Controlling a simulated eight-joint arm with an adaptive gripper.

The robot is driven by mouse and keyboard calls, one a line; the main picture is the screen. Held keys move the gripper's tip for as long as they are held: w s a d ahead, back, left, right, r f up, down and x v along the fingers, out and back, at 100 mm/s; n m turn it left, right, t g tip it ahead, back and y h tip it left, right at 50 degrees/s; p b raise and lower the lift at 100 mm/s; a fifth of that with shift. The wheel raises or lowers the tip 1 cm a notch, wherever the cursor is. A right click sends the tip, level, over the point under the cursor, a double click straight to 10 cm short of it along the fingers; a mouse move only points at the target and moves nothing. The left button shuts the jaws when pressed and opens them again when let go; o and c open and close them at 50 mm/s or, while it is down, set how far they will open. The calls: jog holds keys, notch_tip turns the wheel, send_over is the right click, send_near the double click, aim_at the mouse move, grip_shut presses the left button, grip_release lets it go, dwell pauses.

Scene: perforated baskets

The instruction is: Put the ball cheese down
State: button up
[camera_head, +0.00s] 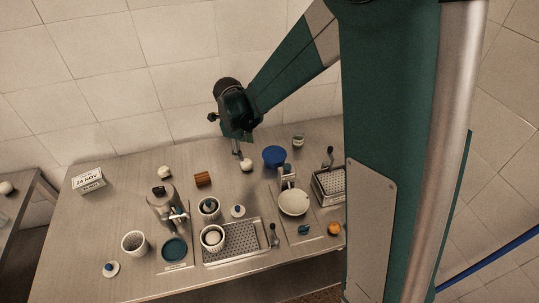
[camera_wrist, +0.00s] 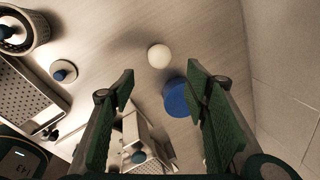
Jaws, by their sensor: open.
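A small white ball (camera_head: 246,165), which looks like the ball cheese, rests on the metal table just below and right of my gripper (camera_head: 238,150). In the wrist view the ball (camera_wrist: 159,56) lies beyond the fingertips, apart from both fingers. My gripper (camera_wrist: 162,88) is open there, with nothing between its fingers. A similar pale ball (camera_head: 164,173) sits further left on the table. Another pale round thing (camera_head: 213,237) sits in a cup on a perforated tray.
A blue round thing (camera_head: 274,156) stands right of the white ball; it also shows close to the right finger in the wrist view (camera_wrist: 177,97). A brown block (camera_head: 203,179) lies left. Perforated basket (camera_head: 238,246), cups and a white bowl (camera_head: 293,203) crowd the front.

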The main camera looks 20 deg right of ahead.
jog(key=s+d+r+n+t, duration=0.1)
jog(key=s+d+r+n, duration=0.3)
jog(key=s+r+n, duration=0.45)
jog(key=s+d+r+n+t, duration=0.2)
jog(key=s+r+n, duration=0.3)
jog(key=s, duration=0.6)
jog(key=s+d+r+n+t+y, duration=0.1)
jog(key=s+d+r+n, duration=0.4)
jog(key=s+n, duration=0.5)
jog(key=shift+s+r+t, duration=0.15)
jog(key=shift+s+t, duration=0.35)
jog(key=shift+s, duration=0.4)
